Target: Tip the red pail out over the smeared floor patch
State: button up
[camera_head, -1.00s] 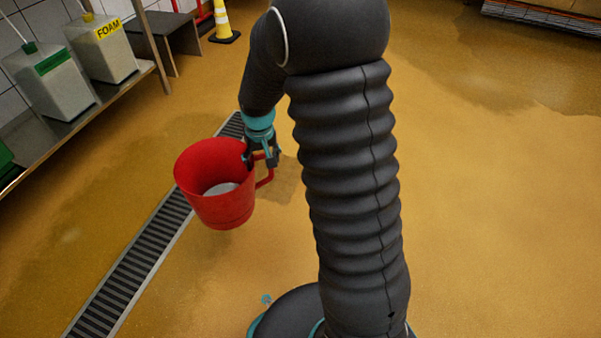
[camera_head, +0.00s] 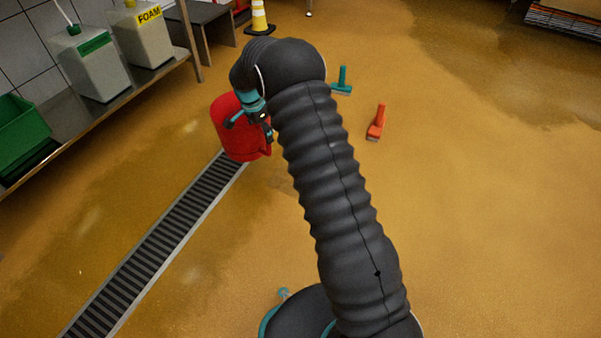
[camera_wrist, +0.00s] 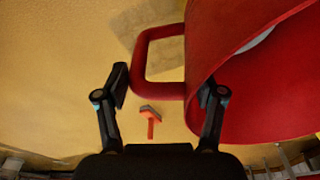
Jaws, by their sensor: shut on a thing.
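The red pail (camera_head: 228,128) hangs in the air over the far end of the floor drain in the head view. It is tipped, and its mouth is turned out of sight there. In the wrist view the pail (camera_wrist: 285,90) fills the right side, with a whitish area showing at its inside. My gripper (camera_head: 264,124) is shut on the pail's red handle (camera_wrist: 158,34), whose loop shows between and beyond the fingers. A darker smeared floor patch (camera_wrist: 168,62) shows behind the handle; in the head view my arm hides much of that area.
An orange brush (camera_head: 376,124) and a teal tool (camera_head: 342,82) lie on the floor beyond my arm. The drain grating (camera_head: 160,250) runs along the left. A steel shelf (camera_head: 120,98) holds white containers and a green crate (camera_head: 22,132). The floor at right is open.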

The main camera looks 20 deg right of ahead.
aim_at(251, 135)
jog(key=w+a+f+m, duration=0.1)
jog(key=m, duration=0.1)
jog(key=w+a+f+m, duration=0.1)
jog(key=w+f+m, duration=0.1)
jog(key=w+a+f+m+g, duration=0.1)
jog(key=shift+w+a+f+m, duration=0.25)
jog(key=shift+w+f+m, duration=0.15)
jog(key=a+f+m, duration=0.1)
jog(key=m, duration=0.1)
jog(key=w+a+f+m, duration=0.1)
jog(key=f+m, duration=0.1)
jog(key=w+a+f+m+g, duration=0.1)
jog(key=f+m, duration=0.1)
jog(key=shift+a, duration=0.2)
jog(key=shift+w+a+f+m, duration=0.1)
jog(key=shift+a+f+m, duration=0.3)
jog(key=shift+m, duration=0.3)
jog(key=shift+d, duration=0.1)
